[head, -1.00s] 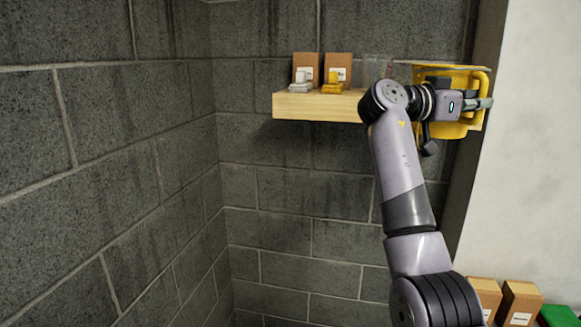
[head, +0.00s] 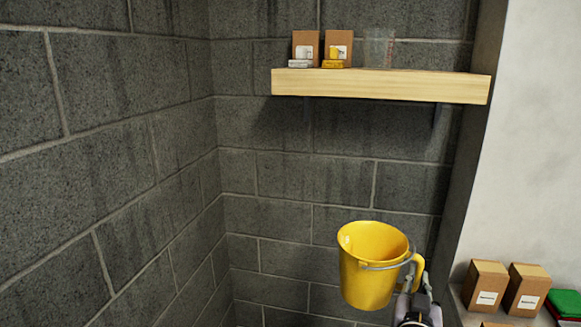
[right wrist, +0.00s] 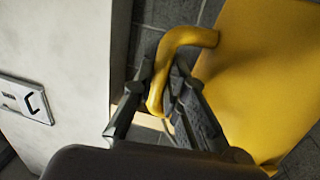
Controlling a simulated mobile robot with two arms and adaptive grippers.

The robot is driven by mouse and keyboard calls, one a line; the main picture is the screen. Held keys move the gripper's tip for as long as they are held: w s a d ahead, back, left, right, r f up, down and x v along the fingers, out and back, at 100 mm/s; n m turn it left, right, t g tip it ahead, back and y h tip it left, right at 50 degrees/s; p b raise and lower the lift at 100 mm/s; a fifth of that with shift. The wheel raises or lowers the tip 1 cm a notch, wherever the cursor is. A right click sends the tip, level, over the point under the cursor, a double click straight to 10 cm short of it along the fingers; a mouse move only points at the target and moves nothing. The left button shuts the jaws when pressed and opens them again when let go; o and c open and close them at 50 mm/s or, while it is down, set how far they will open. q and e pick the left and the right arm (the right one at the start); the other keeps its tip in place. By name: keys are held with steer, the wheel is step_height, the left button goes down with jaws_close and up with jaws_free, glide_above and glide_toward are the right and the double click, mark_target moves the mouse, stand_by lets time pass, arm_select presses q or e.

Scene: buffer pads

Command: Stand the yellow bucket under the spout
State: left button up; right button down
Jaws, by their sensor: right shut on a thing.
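The yellow bucket (head: 366,281) hangs upright, slightly tilted, in the lower right of the head view, with its open top showing. My right gripper (head: 413,284) is at the bucket's right side, shut on its yellow side handle. In the right wrist view the fingers of the gripper (right wrist: 165,95) close around the curved handle (right wrist: 184,38), and the bucket's wall (right wrist: 270,75) fills the right side. My left gripper is not in view. No spout shows in these frames.
A wooden shelf (head: 380,85) on the block wall holds two cardboard boxes, small white and yellow items and a clear container (head: 379,50). More boxes (head: 485,287) and a green item (head: 567,302) stand at the lower right. The shelf's right part is bare.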

arm_select(q)
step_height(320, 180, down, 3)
steer(key=b, duration=0.2)
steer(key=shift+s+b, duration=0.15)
steer(key=shift+b, duration=0.15)
arm_select(e)
steer(key=s+a+f+n+y, duration=0.2)
steer(key=s+a+f+y, duration=0.1)
steer(key=s, duration=0.8)
steer(key=s+a+f+n+t+y, duration=0.1)
steer(key=s+a+f+y, duration=0.3)
steer(key=s, duration=0.8)
step_height(320, 180, down, 2)
steer(key=shift+a+f+n, duration=0.1)
steer(key=shift+a+n, duration=0.6)
steer(key=shift+n, duration=0.1)
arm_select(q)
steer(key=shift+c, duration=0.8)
arm_select(e)
steer(key=shift+s, duration=0.1)
steer(key=shift+d, duration=0.1)
